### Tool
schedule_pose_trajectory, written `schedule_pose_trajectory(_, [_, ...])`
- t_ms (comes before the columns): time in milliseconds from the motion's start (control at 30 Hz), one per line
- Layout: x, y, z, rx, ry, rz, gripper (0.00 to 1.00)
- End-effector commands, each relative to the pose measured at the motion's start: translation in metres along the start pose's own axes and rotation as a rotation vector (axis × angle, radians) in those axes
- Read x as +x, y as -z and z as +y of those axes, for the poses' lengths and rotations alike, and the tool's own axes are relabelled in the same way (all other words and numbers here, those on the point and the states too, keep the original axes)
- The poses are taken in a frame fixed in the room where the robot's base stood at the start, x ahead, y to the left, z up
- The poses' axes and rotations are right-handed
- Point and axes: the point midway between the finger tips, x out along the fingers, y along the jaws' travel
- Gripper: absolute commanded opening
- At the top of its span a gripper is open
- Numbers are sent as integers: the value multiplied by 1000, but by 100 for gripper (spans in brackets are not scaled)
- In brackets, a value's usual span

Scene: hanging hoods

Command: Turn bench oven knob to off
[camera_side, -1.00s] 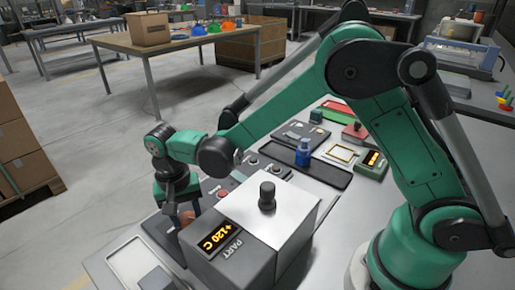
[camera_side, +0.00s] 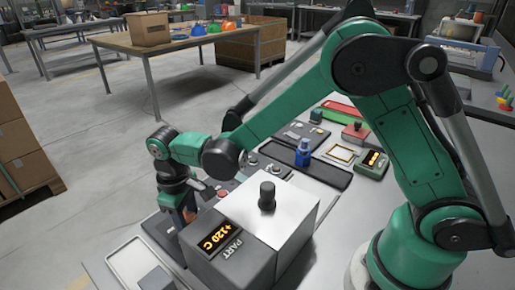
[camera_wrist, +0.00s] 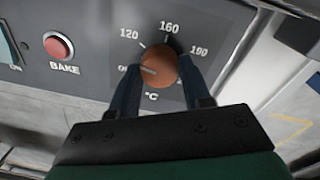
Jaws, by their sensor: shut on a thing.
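The round orange-brown knob (camera_wrist: 160,66) sits on a dark grey panel (camera_wrist: 95,22) in the wrist view. Its pale pointer mark faces left, toward the partly covered off label (camera_wrist: 123,70). Marks for 120, 160 and a higher value run around the knob. My gripper (camera_wrist: 159,72) is shut on the knob, one dark finger on each side. The knob is mostly hidden there.
A red BAKE button (camera_wrist: 58,46) is left of the knob. A black post (camera_side: 267,195) stands on top of the grey box. A blue bottle (camera_side: 303,153) stands on a dark mat farther back. Boxes and small devices crowd the bench.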

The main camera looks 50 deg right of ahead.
Motion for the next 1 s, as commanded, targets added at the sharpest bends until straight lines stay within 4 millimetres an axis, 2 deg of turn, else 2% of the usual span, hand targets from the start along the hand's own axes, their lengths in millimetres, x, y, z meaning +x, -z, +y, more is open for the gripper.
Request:
schedule_pose_trajectory(600, [0,-1,0,-535,-1,27,0])
schedule_pose_trajectory(1000, [0,-1,0,-697,-1,36,0])
